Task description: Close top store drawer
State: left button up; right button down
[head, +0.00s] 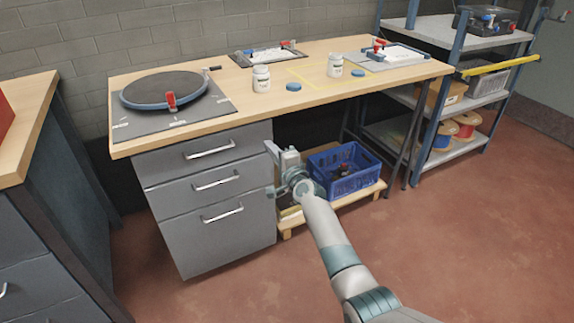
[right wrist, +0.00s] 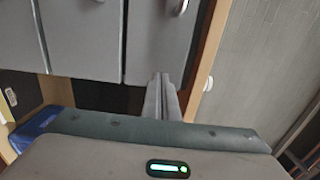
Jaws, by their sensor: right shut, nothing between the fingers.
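The grey drawer unit under the workbench has three stacked drawers with silver bar handles. The top drawer (head: 172,160) is just below the wooden top, and its front looks about flush with the middle drawer (head: 170,197); I cannot tell if a small gap is left. It also shows in the right wrist view (right wrist: 150,45) as the panel nearest the wood edge. My right gripper (head: 270,147) is at the right side edge of the top drawer. Its fingers (right wrist: 163,80) are shut and empty, close to that edge; contact cannot be made out. My left gripper is not in view.
The workbench top (head: 235,112) carries a round turntable (head: 150,88), white jars and blue lids. A blue crate (head: 335,185) sits on a low wooden pallet right of the drawers. Another cabinet (head: 45,215) stands at left. The floor in front is clear.

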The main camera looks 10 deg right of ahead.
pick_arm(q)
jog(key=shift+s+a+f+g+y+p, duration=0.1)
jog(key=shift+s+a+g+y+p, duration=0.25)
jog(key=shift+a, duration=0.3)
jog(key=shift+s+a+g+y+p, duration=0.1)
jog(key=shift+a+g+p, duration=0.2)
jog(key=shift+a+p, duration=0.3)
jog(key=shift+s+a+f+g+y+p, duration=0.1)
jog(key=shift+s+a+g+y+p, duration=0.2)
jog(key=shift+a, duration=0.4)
pick_arm(e)
jog(key=v, duration=0.9)
jog(key=shift+f, duration=0.15)
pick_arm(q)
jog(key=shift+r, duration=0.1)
pick_arm(e)
jog(key=shift+f, duration=0.1)
